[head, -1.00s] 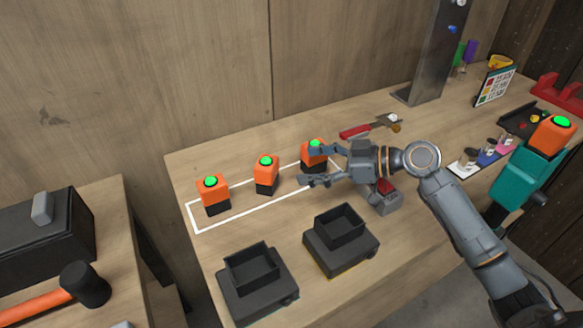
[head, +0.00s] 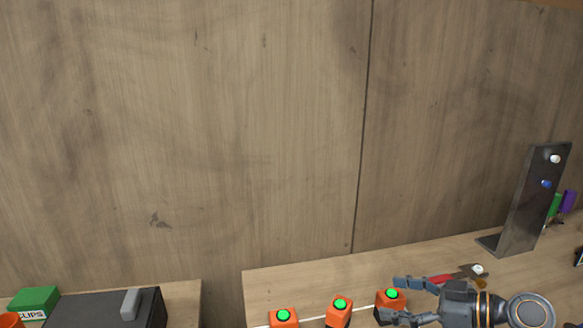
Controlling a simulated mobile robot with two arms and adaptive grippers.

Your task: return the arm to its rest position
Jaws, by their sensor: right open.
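My right gripper (head: 397,301) is in the lower right of the head view, over the workbench (head: 290,283). Its fingers are spread, one on each side of an orange block with a green top (head: 384,299) in the picture. I cannot tell whether they touch it. The rest of my right arm runs off the lower edge. My left gripper is not in view.
Two more orange blocks with green tops, one (head: 338,314) in the middle and one (head: 284,318) at left, stand in a row. A red-handled tool (head: 468,273) and a metal upright (head: 527,205) are behind the gripper. A wooden wall (head: 180,120) fills most of the view.

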